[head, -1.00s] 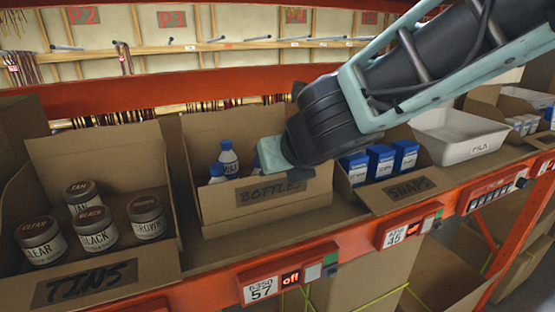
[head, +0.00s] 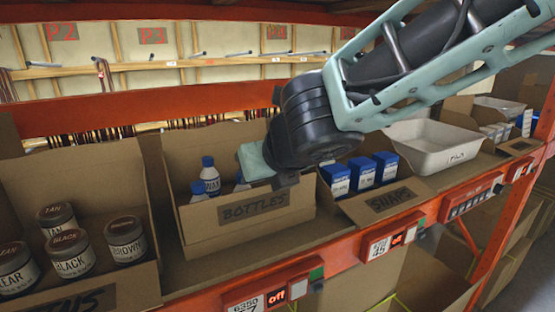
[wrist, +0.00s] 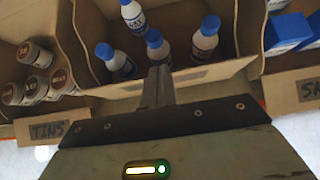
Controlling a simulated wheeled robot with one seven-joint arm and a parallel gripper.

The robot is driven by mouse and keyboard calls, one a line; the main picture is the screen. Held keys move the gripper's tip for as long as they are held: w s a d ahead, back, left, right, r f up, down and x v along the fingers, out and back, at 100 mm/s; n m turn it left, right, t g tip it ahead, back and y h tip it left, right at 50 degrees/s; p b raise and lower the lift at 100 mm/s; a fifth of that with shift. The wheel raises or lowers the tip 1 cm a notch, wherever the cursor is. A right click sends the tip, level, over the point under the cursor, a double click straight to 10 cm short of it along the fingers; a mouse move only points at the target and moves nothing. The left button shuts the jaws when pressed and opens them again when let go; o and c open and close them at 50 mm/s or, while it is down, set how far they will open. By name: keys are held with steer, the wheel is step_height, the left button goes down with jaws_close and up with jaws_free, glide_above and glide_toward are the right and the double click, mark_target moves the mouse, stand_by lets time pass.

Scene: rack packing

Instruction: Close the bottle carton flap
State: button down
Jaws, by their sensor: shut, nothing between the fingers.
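The bottle carton is an open brown cardboard box with a tall back panel (head: 215,145) standing up. Its front panel (head: 205,224), labelled BOTTLES, stands roughly upright. Several white bottles with blue caps stand inside; one bottle (head: 210,178) shows clearly at the left, and others show in the wrist view (wrist: 205,42). My gripper (head: 286,181) is at the front panel's upper edge, toward its right side, and hides part of the carton. In the wrist view my gripper's fingers (wrist: 160,85) are together and empty, overlapping the carton's front edge. I cannot tell whether they touch it.
A tins carton (head: 140,275) stands at the left. A snaps carton (head: 365,210) with blue boxes is close at the right, then a white tray (head: 435,160). An orange shelf beam (head: 340,262) with label displays runs along the front.

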steer(key=v, duration=1.6)
steer(key=s+d+f+m+g+h+b, duration=0.1)
steer(key=s+d+f+m+g+b, duration=0.1)
steer(key=s+d+f+m+b, duration=0.2)
steer(key=s+d+f+m+g+h+b, duration=0.2)
steer(key=f+m+b, duration=0.8)
steer(key=f+m, duration=0.9)
steer(key=s+d+f+m+g+h+b, duration=0.1)
steer(key=s+d+f+m+g+b, duration=0.3)
steer(key=f, duration=1.6)
steer(key=shift+s+d+f+m+b, duration=0.25)
steer(key=shift+s+d+m+b, duration=1.65)
steer(key=shift+m, duration=1.9)
steer(key=shift+w+d+f+g, duration=0.1)
steer(key=shift+w+d+g, duration=0.2)
steer(key=shift+w, duration=0.1)
